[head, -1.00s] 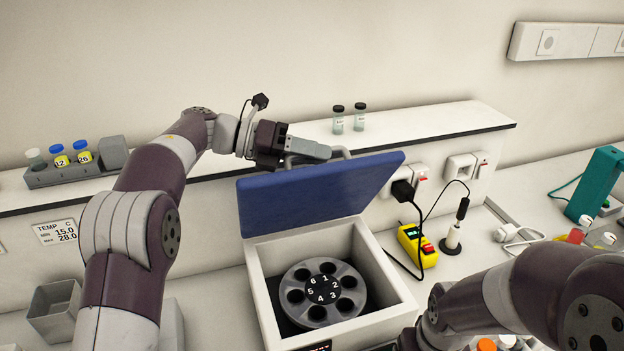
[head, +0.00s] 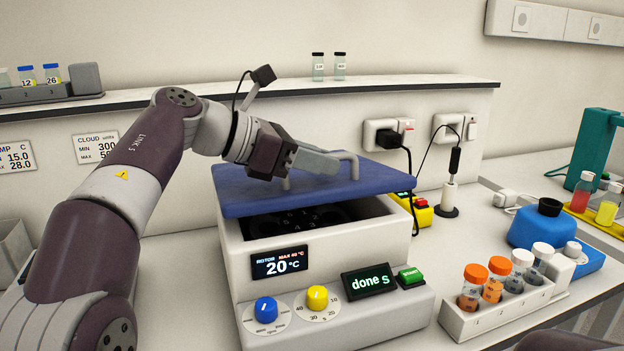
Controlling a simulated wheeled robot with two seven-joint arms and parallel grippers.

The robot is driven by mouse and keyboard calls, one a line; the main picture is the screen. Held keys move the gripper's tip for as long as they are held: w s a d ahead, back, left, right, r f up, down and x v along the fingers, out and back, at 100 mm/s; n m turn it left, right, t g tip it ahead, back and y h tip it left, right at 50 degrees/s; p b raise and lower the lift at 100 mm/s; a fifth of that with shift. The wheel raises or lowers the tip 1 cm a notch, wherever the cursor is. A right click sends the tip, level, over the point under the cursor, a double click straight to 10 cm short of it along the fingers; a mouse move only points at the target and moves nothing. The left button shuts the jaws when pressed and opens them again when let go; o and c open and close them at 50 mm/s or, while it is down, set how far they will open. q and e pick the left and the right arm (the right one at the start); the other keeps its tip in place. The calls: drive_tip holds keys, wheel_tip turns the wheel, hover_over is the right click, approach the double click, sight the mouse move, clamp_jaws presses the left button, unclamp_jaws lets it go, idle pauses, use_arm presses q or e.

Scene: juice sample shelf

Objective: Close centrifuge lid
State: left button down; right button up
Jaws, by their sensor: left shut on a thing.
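The white centrifuge (head: 330,262) stands on the bench, with its blue lid (head: 375,187) tilted low over the opening. A dark gap shows between the lid's front edge and the body, with part of the numbered rotor (head: 310,218) in it. My left gripper (head: 335,164) is over the lid, shut on the grey lid handle (head: 350,158); the exact contact is partly hidden by the fingers. The centrifuge front shows "20 °C" and "done". My right gripper is not in view.
A rack (head: 500,305) of capped vials stands right of the centrifuge, near a blue device (head: 550,235). A yellow device (head: 422,212) and cables are behind it. A wall shelf (head: 250,97) runs above, holding two vials (head: 329,67).

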sight(309, 187)
use_arm(q)
drive_tip(key=shift+m+t, duration=0.3)
drive_tip(key=shift+m, duration=0.3)
drive_tip(key=f+b, duration=0.2)
drive_tip(key=s+f+b, duration=0.1)
drive_tip(key=f+b, duration=0.1)
drive_tip(key=shift+d+f+b, duration=0.15)
drive_tip(key=shift+d+b, duration=0.05)
drive_tip(key=shift+b, duration=0.15)
drive_tip(key=shift+f, duration=0.1)
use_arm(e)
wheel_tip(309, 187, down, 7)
use_arm(q)
drive_tip(key=shift+f, duration=0.15)
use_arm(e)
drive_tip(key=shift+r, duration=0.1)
use_arm(q)
drive_tip(key=c, duration=1.1)
unclamp_jaws()
drive_tip(key=shift+d, duration=0.1)
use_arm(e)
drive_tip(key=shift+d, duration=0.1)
